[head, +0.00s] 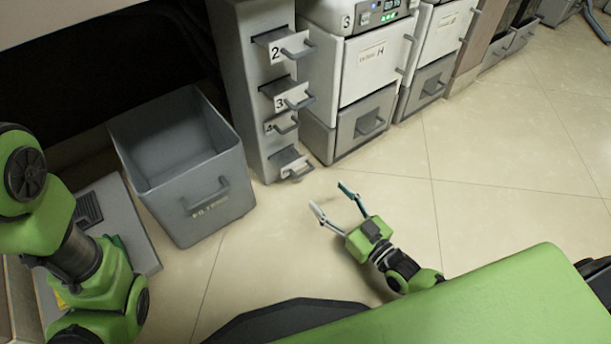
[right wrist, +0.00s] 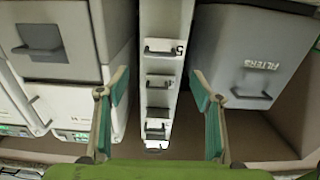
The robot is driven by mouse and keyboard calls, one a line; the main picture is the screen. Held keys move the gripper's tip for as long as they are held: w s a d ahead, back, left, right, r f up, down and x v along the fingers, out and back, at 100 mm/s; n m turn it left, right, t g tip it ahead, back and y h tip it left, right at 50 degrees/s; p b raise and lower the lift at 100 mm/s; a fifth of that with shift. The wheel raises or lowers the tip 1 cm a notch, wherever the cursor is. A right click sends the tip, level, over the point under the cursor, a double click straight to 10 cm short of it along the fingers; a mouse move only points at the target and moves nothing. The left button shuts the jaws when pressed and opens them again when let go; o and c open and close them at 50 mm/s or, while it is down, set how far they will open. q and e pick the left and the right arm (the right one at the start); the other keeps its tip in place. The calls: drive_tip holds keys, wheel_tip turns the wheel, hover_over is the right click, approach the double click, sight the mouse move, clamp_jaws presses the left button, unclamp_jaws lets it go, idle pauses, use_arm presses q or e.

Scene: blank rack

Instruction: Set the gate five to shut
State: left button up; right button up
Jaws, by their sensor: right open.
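Gate five (head: 293,163) is the lowest handled plate on the narrow grey column (head: 245,75). It carries a number 5 and a grey bar handle. In the right wrist view, which is upside down, gate five (right wrist: 163,47) is at the top of the column, between my fingers. My right gripper (head: 328,195) is open and empty, low over the floor in front of gate five and apart from it. Its fingers also show in the right wrist view (right wrist: 160,82). My left gripper is out of view; only its arm shows at left.
Gates two (head: 283,45), three (head: 287,95) and four (head: 281,123) are above on the same column. A grey filters bin (head: 195,222) stands left of it. White and grey drawer units (head: 352,80) stand right. Tiled floor (head: 500,150) is clear at right.

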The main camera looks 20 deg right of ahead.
sight(306, 173)
drive_tip(key=b+x, duration=0.5)
drive_tip(key=x, duration=0.6)
drive_tip(key=shift+w+f, duration=0.1)
drive_tip(key=shift+f, duration=0.05)
